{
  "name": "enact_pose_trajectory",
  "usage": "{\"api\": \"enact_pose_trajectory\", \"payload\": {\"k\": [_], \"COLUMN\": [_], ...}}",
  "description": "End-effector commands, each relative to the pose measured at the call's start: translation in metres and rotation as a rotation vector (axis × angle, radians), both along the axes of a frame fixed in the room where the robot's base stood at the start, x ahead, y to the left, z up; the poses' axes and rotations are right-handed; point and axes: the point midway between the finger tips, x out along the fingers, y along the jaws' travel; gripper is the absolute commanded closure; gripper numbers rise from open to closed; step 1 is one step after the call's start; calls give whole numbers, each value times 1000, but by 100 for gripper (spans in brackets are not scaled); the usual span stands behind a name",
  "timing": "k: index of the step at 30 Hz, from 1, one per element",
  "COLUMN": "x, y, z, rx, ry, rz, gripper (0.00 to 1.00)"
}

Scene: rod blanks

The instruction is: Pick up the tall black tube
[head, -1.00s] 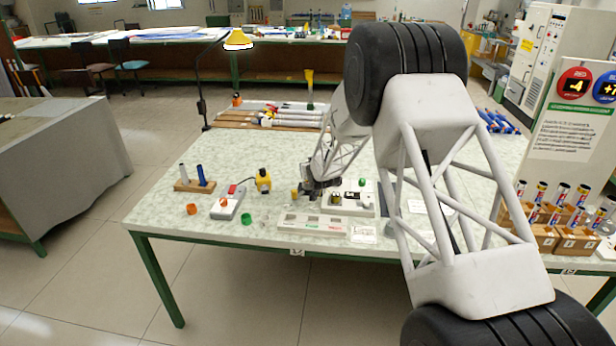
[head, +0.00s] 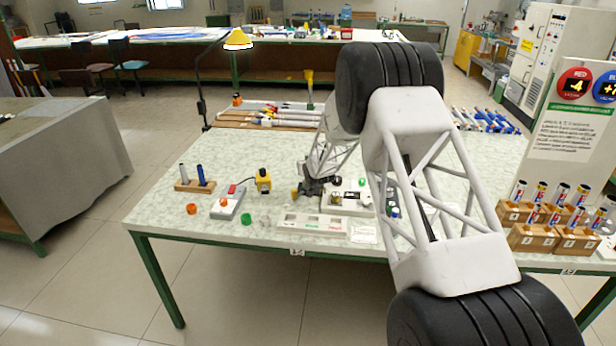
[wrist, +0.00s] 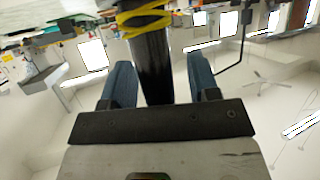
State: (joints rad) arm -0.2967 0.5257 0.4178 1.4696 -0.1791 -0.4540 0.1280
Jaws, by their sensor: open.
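A black tube (wrist: 152,70) with yellow bands around it shows in the wrist view, which looks upside down. It runs between the two blue fingers of my gripper (wrist: 159,62), with a gap on both sides, closer to the left finger. My gripper is open, and the tube's dark end reaches close to the palm. In the head view my gripper (head: 306,190) is low over the table, beside a small yellow thing (head: 294,193). I cannot make out the black tube clearly there; my gripper and arm cover part of that spot.
On the table (head: 160,218) are a wooden rack (head: 187,187) with a white and a blue tube, a grey switch box (head: 227,205), a yellow-black device (head: 263,181) and a long pale tray (head: 312,223). Orange and green rings lie in front.

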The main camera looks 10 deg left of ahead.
Motion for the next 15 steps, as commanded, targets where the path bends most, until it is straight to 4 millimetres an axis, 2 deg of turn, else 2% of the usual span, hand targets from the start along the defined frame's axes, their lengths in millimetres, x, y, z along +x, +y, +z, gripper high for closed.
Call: {"api": "enact_pose_trajectory", "payload": {"k": [14,15], "x": [0,0], "y": [0,0], "z": [0,0], "rx": [0,0], "ry": [0,0], "rz": [0,0], "gripper": [45,51]}}
